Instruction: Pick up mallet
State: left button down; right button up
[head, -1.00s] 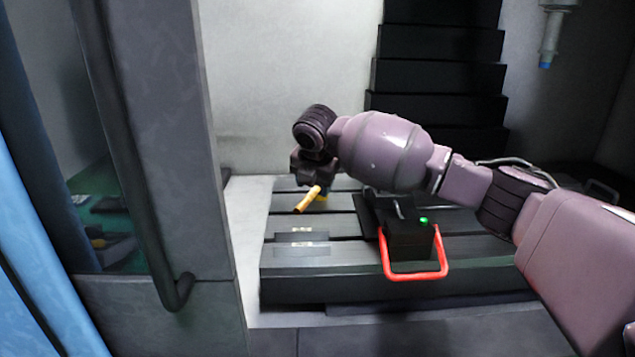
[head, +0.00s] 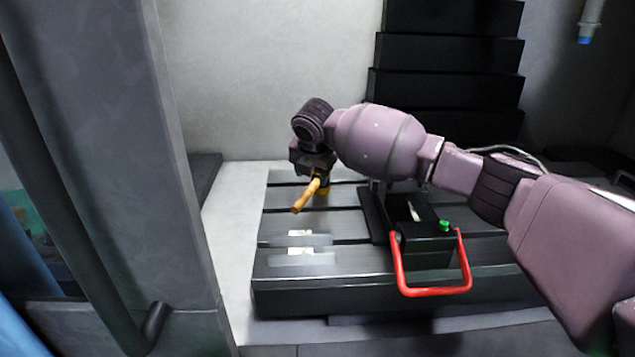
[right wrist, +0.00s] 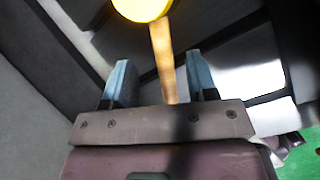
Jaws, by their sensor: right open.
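The mallet has a yellow head and a wooden handle. In the head view its handle (head: 306,196) slants at the far left part of the slotted machine table (head: 300,287), with the head partly hidden under my right gripper (head: 318,176). In the right wrist view the yellow mallet head (right wrist: 142,6) is at the top edge, cut off by the frame. The handle runs down between the two blue fingers of my right gripper (right wrist: 158,75). The fingers are open, with a gap on each side of the handle. My left gripper is not in view.
A black block with a red bar handle (head: 435,292) and a green knob (head: 444,225) stands on the table right of the mallet. Two small pale pieces (head: 300,251) lie nearer the front. A grey column (head: 130,150) stands at the left; black stepped covers (head: 445,90) rise behind.

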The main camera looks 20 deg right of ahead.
aim_at(314, 183)
jog(key=x, duration=0.2)
jog(key=b+x, duration=0.1)
jog(key=x, duration=0.2)
jog(key=shift+w+d+f+b, duration=0.15)
jog(key=shift+d+f+b, duration=0.1)
jog(key=shift+b, duration=0.05)
jog(key=shift+r, duration=0.2)
grip_shut()
